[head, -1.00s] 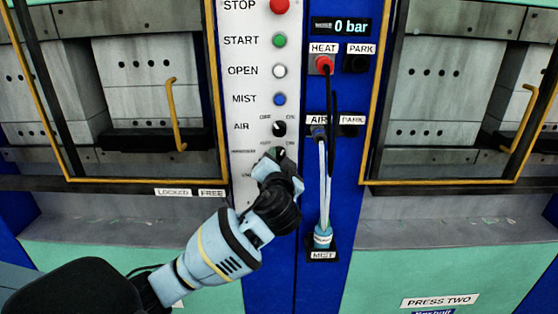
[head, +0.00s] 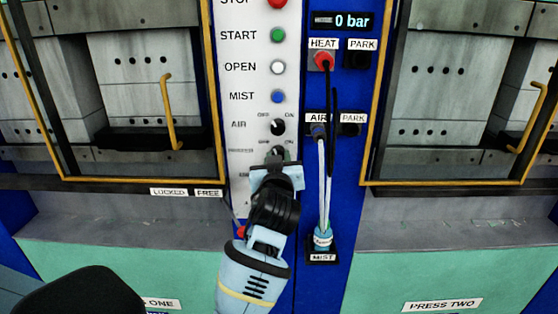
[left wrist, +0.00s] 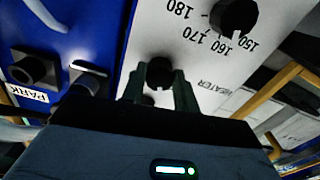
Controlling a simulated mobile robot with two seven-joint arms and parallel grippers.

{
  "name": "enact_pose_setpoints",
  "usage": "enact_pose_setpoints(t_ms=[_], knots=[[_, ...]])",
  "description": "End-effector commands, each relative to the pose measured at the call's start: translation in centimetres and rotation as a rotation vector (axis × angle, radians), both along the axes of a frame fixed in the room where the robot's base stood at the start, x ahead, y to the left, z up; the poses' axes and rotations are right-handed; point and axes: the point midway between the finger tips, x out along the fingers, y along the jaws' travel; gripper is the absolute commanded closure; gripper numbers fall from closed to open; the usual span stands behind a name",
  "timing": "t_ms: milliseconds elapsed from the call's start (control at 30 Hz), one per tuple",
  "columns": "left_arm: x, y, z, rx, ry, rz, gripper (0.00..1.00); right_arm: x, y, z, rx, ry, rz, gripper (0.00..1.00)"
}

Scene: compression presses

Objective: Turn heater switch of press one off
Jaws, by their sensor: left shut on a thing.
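The heater switch is a small black knob (head: 277,153) on the white control strip (head: 240,185), below the AIR knob. Small OFF and ON marks sit above it; its pointer is hard to read. My left gripper (head: 277,163) reaches up to it from below and is shut on it. In the left wrist view the knob (left wrist: 160,72) sits between the two dark fingers (left wrist: 160,92), beside the HEATER lettering. My gripper hides the strip below the knob. My right gripper is not in view.
Above are the AIR knob (head: 278,127) and blue MIST button (head: 278,97). A black cable and pale hose (head: 323,185) hang close on the right. Press one's yellow-framed door (head: 213,100) is left, press two's (head: 377,100) right. A temperature dial (left wrist: 235,15) shows in the wrist view.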

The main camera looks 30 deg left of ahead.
Motion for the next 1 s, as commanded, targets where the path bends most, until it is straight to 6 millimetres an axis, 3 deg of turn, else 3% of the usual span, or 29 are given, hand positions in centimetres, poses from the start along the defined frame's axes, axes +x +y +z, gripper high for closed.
enact_pose_setpoints(t_ms=[300, 833, 867, 1000], knots=[[0.02, -0.03, -0.18, -0.1, -0.057, 0.0, 0.93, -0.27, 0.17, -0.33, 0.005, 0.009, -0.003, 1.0], [0.04, -0.04, -0.09, -0.117, -0.069, 0.0, 0.93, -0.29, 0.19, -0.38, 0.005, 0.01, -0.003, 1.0], [0.03, -0.05, -0.09, -0.117, -0.069, 0.0, 0.66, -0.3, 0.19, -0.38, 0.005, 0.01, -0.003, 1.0], [0.03, -0.05, -0.06, -0.116, -0.069, 0.0, 0.48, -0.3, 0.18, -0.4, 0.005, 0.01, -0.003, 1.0]])
